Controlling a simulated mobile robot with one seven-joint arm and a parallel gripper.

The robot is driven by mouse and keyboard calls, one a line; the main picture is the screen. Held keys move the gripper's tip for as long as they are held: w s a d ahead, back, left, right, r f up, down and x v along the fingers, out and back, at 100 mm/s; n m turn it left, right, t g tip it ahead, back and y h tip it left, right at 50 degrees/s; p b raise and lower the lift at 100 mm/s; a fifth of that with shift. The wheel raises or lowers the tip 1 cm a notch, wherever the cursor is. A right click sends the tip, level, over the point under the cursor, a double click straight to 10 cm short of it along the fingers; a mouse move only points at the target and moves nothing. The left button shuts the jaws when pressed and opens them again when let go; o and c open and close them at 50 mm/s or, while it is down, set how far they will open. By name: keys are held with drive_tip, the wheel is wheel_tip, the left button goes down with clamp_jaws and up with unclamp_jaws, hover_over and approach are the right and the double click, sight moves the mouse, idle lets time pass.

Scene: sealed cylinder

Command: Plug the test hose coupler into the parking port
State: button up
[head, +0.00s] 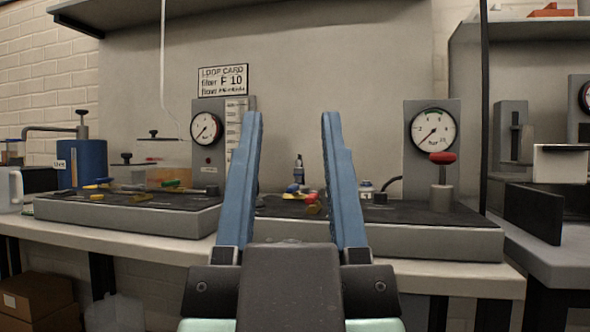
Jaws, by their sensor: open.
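My gripper (292,116) is open and empty, its two long blue fingers pointing up and away over the bench. I cannot single out the test hose coupler or the parking port at this distance. Small coloured parts show on the bench: a red and yellow cluster (311,200) between the fingers, and yellow, green and black pieces at left. A thin pale hose (163,60) hangs down at left toward a clear tank with orange liquid (165,177). My fingers and wrist hide part of the middle of the bench.
Two dial gauges stand at the back, left (206,128) and right (433,130). A red-knobbed post (441,180) rises at right. A blue canister (83,163) is at left. A small bottle (298,169) stands at the back. A shelf (140,12) overhangs at top left.

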wheel_tip(320, 180, up, 11)
drive_tip(key=p, duration=1)
drive_tip(key=shift+r+p, duration=0.15)
drive_tip(key=shift+p, duration=0.15)
drive_tip(key=shift+f, duration=0.2)
drive_tip(key=shift+w, duration=0.1)
